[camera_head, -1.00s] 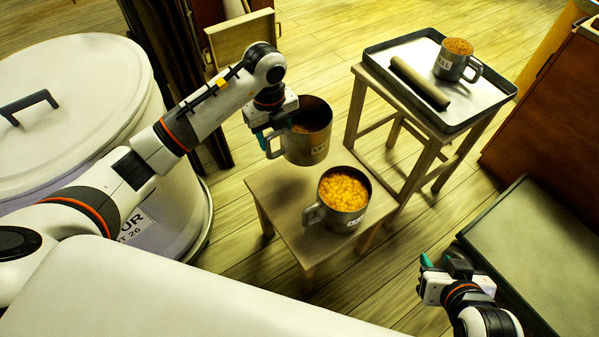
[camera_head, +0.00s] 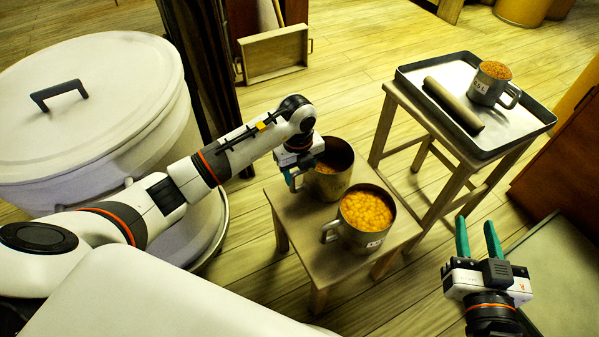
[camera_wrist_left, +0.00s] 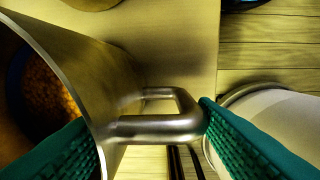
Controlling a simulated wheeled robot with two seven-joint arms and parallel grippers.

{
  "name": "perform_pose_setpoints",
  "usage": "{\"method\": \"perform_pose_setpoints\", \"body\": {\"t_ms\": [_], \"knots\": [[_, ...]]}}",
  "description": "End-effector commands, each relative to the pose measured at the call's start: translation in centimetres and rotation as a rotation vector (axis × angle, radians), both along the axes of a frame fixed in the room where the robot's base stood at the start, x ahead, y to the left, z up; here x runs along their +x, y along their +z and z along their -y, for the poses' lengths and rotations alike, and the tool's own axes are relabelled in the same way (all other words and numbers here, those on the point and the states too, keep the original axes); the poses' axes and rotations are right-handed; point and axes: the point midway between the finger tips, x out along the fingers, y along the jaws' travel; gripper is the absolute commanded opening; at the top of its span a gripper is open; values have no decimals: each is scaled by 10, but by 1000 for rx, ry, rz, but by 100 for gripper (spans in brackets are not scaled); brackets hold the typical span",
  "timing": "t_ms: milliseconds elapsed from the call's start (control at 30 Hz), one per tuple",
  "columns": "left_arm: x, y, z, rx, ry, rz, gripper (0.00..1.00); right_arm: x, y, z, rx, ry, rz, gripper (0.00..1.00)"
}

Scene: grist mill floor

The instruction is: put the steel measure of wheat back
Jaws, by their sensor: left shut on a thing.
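A steel measure (camera_head: 338,182) with orange-brown grain low inside is upright at the stool's back part. My left gripper (camera_head: 292,178) is shut on its handle, which shows between the green fingers in the left wrist view (camera_wrist_left: 160,128). I cannot tell whether its base touches the stool top. A second steel measure (camera_head: 372,241), full of yellow-orange kernels, stands close in front of it on the stool. A third, smaller measure (camera_head: 484,90), heaped with brown-orange grain, stands on the tray. My right gripper (camera_head: 478,238) is open and empty at the lower right.
The low wooden stool (camera_head: 292,213) has bare top at its left. A taller stand holds the metal tray (camera_head: 520,128) with a dark roller (camera_head: 453,105). A large lidded white bin (camera_head: 95,130) stands left. A wooden crate (camera_head: 275,55) lies on the floor behind.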

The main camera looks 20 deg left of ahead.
Motion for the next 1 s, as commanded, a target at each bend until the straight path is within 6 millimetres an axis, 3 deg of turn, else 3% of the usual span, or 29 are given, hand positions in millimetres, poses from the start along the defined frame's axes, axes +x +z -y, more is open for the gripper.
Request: {"method": "perform_pose_setpoints", "body": {"t_ms": [400,433,533,900,1000], "knots": [[1,-2,0,-2,0,4,0,1,4,-1,7,1,25,36],[0,-3,0,-1,0,1,58,1,5,-1,6,1,27,36],[0,-3,0,0,0,0,74,1,5,-1,7,1,26,36],[0,1,0,-1,0,1,75,1,4,-1,4,1,14,36],[0,9,0,0,0,1,75,-2,-8,2,-15,-4,-59,36]]}}
